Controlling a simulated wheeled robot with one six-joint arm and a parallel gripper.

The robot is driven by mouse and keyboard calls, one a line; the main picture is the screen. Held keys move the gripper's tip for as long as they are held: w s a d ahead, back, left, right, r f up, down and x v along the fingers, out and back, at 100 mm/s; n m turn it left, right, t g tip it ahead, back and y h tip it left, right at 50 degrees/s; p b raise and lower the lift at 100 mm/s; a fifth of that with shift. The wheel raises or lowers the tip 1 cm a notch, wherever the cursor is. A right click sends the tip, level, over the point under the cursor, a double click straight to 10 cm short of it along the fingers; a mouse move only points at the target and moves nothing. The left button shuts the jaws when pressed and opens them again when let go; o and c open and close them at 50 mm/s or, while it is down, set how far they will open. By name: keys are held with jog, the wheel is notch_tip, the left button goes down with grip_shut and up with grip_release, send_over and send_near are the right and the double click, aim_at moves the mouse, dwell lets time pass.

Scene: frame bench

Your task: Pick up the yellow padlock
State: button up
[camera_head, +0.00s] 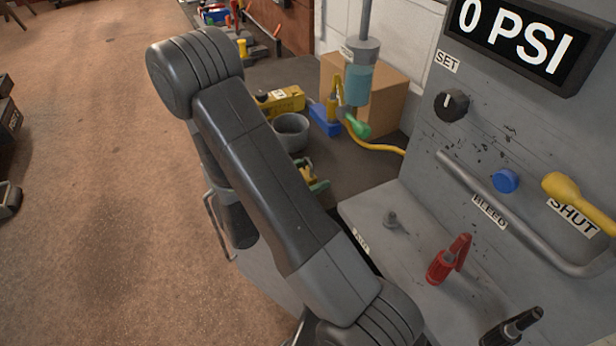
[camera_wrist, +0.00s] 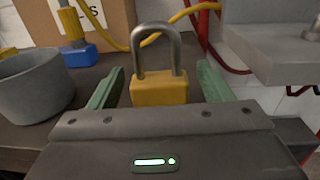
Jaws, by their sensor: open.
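The yellow padlock (camera_wrist: 158,88) stands upright on the dark bench in the wrist view, its grey shackle up. My gripper (camera_wrist: 158,85) is open, with one green finger on each side of the padlock and a gap beside each. The lower part of the padlock is hidden behind the gripper body. In the head view my gripper (camera_head: 312,180) is mostly hidden behind my arm, and a bit of yellow, likely the padlock (camera_head: 307,173), shows by the green fingers.
A grey cup (camera_wrist: 34,86) stands left of my gripper. A cardboard box (camera_head: 385,95), a blue-based yellow fitting (camera_head: 325,120) and a yellow hose (camera_head: 380,148) lie behind. The grey panel bench (camera_head: 400,235) stands to the right, with a red handle (camera_head: 448,260).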

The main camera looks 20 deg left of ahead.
jog(key=shift+w+d, duration=0.4)
jog(key=shift+w, duration=0.15)
jog(key=c, duration=1.2)
jog(key=shift+r, duration=0.1)
jog(key=shift+r, duration=4.9)
